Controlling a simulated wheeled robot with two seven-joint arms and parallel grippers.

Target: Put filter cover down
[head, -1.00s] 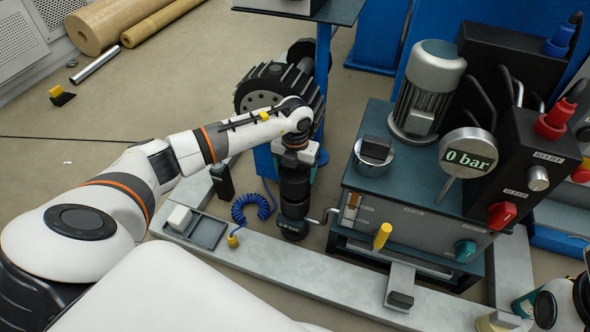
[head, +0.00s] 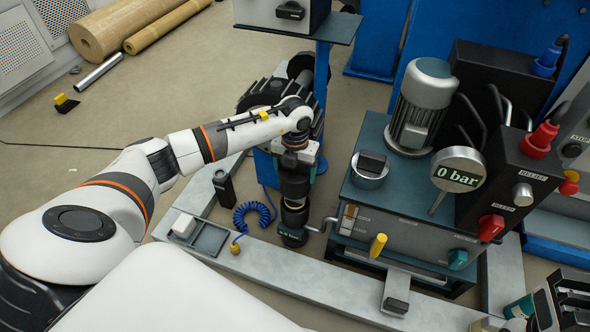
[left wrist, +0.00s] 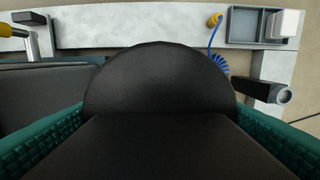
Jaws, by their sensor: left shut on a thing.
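My left gripper (head: 298,164) reaches in from the left, pointing down beside the teal-topped cabinet. It is shut on a black, round-edged piece, which I take to be the filter cover (head: 294,187). In the left wrist view the cover (left wrist: 160,85) fills the middle between my teal finger pads.
The cabinet (head: 400,188) carries a motor (head: 420,105), a metal cup with a black block (head: 370,165) and a gauge reading 0 bar (head: 459,170). A crank (head: 322,225) and a blue coiled hose (head: 253,217) are close by. A grey tray (head: 210,240) lies on the frame.

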